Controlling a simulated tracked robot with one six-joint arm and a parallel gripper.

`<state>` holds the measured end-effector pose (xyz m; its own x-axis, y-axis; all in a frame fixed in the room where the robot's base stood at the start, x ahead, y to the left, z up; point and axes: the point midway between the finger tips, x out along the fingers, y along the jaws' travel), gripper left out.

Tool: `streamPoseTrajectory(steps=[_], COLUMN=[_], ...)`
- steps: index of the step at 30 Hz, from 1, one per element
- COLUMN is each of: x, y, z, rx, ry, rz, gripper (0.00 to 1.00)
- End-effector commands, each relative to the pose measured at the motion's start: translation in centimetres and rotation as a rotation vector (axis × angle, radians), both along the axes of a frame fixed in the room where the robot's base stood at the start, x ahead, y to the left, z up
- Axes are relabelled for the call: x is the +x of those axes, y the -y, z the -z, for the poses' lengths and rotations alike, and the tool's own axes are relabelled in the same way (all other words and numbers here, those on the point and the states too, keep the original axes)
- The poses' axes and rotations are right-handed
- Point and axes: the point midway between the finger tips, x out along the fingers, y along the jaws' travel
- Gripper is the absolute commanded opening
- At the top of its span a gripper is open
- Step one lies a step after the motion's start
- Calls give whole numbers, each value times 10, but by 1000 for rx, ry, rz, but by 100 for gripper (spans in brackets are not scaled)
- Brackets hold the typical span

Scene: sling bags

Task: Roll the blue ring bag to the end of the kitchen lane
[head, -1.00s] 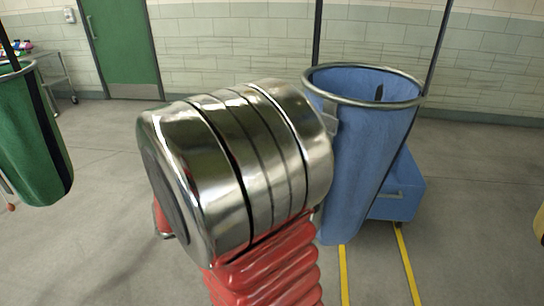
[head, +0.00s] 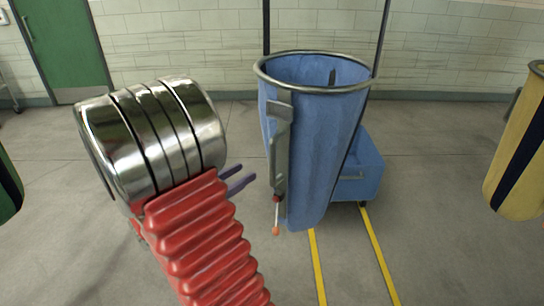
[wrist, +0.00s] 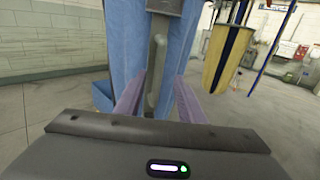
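The blue ring bag (head: 315,165) hangs upright from a metal ring in the middle of the head view, above the floor. A grey bracket with a handle (head: 280,140) runs down its left side. My gripper (head: 247,173) is left of this handle, its purple fingers pointing at it with a small gap. In the wrist view my gripper (wrist: 159,88) is open. The handle (wrist: 156,65) shows between and beyond the fingers, with the blue bag (wrist: 120,45) behind it. The fingers hold nothing.
Yellow lane lines (head: 376,255) run along the floor below the blue bag. A blue box-like unit (head: 358,170) stands behind it. A yellow bag (head: 520,150) hangs at right, and a green bag (head: 8,188) shows at the left edge. Grey floor lies between them.

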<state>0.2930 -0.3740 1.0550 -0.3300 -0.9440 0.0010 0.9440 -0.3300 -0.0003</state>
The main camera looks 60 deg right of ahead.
Motion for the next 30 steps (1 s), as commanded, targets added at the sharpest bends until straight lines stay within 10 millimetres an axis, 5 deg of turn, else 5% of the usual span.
streamPoseTrajectory(steps=[30], x=[-40], y=[111], z=[0], rx=[1], ry=[0], rz=[3], gripper=[36])
